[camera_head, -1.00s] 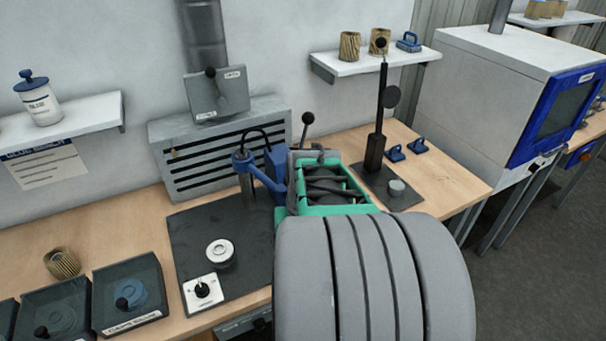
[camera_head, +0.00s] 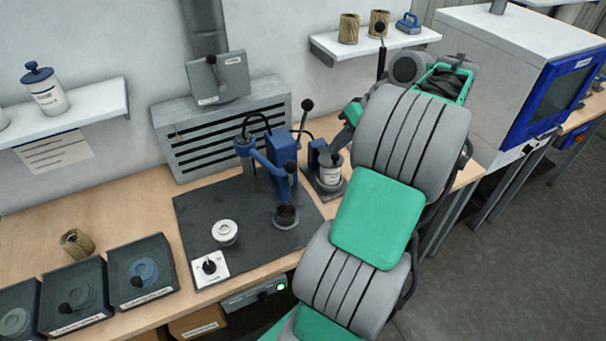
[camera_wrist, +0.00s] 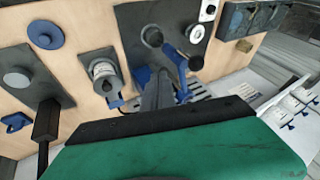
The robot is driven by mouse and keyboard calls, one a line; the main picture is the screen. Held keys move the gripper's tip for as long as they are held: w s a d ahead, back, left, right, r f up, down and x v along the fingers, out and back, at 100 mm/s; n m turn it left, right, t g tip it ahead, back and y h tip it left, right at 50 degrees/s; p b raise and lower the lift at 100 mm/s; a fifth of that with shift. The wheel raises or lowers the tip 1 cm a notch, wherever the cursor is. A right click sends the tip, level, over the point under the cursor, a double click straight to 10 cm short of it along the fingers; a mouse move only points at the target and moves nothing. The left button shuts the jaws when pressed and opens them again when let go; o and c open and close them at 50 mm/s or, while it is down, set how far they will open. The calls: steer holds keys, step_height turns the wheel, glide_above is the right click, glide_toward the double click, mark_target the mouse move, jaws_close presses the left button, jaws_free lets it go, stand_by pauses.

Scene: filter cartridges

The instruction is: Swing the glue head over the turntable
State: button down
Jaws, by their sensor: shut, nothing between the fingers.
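The blue glue head (camera_head: 280,185) is on a swing arm from the post at the back of the dark mat. Its outer end, with a black knob, is over a dark round cup (camera_head: 287,216). The glue head also shows in the wrist view (camera_wrist: 180,85). The turntable, seemingly the pale round disc (camera_head: 225,232), is left of the glue head with nothing over it; the wrist view shows it too (camera_wrist: 195,33). My gripper (camera_wrist: 159,76) is shut and empty, pointing toward the glue head. Whether it touches is unclear. My arm partly hides it in the head view.
A white-labelled canister (camera_head: 330,175) in a stand is close to my gripper, right of the mat (camera_head: 205,205). A switch plate (camera_head: 209,266) is at the mat's front. Dark trays (camera_head: 141,270) stand left. A grey vent box (camera_head: 225,125) is behind.

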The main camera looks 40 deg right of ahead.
steer(key=w+a+f+b, duration=0.1)
steer(key=w+a+f, duration=0.4)
steer(key=f, duration=0.4)
steer(key=shift+a+f, duration=0.25)
steer(key=shift+a, duration=0.65)
steer(key=shift+a+b, duration=0.1)
steer(key=shift+b, duration=0.2)
